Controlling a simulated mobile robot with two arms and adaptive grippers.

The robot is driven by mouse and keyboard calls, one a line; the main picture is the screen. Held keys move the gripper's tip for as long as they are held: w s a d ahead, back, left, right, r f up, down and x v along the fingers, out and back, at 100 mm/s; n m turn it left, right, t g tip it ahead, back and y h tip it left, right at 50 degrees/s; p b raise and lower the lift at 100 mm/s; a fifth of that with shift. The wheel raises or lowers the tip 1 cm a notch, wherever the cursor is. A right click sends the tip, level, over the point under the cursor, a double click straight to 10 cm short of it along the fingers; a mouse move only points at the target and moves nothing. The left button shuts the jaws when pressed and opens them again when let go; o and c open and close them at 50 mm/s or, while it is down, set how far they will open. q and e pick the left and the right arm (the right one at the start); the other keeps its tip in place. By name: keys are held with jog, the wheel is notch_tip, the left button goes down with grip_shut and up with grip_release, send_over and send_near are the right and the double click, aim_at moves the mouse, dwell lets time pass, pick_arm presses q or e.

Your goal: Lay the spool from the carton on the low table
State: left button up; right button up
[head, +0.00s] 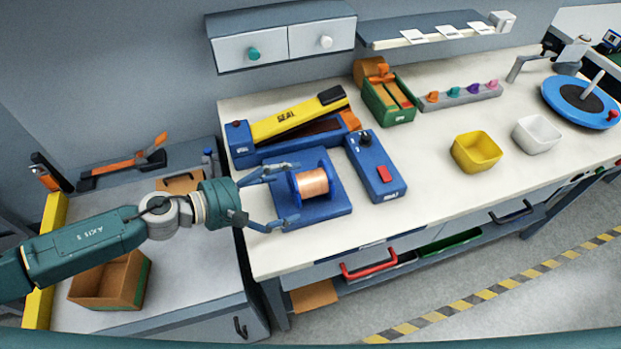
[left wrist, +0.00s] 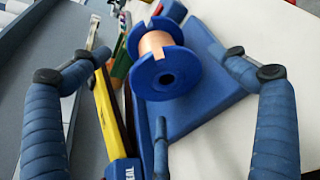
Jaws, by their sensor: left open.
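The spool (head: 312,184), with blue flanges and copper-coloured wire, is at a blue plate (head: 332,208) on the workbench. It also shows in the left wrist view (left wrist: 162,62). My left gripper (head: 284,196) is open and empty, with its fingers pointing at the spool from the left. In the left wrist view the spool appears between the spread fingers; I cannot tell if they touch it. A brown open carton (head: 88,284) stands on the low table (head: 185,318) at the left; no spool shows in it. My right gripper is not in view.
A yellow and blue tool (head: 290,118) lies behind the spool, and a blue box with a red switch (head: 376,168) lies to its right. A yellow bin (head: 476,152) and a white bin (head: 536,134) stand further right. The low table is bare right of the carton.

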aim_at(303, 184)
pick_arm(q)
jog(key=p+x, duration=0.1)
jog(key=x, duration=0.3)
jog(key=shift+d+f+p, duration=0.25)
jog(key=shift+p, duration=0.15)
jog(key=shift+w+d+f, duration=0.15)
jog(key=shift+w, duration=0.05)
jog(key=shift+c, duration=0.8)
jog(key=c, duration=2)
jog(key=shift+r, duration=0.2)
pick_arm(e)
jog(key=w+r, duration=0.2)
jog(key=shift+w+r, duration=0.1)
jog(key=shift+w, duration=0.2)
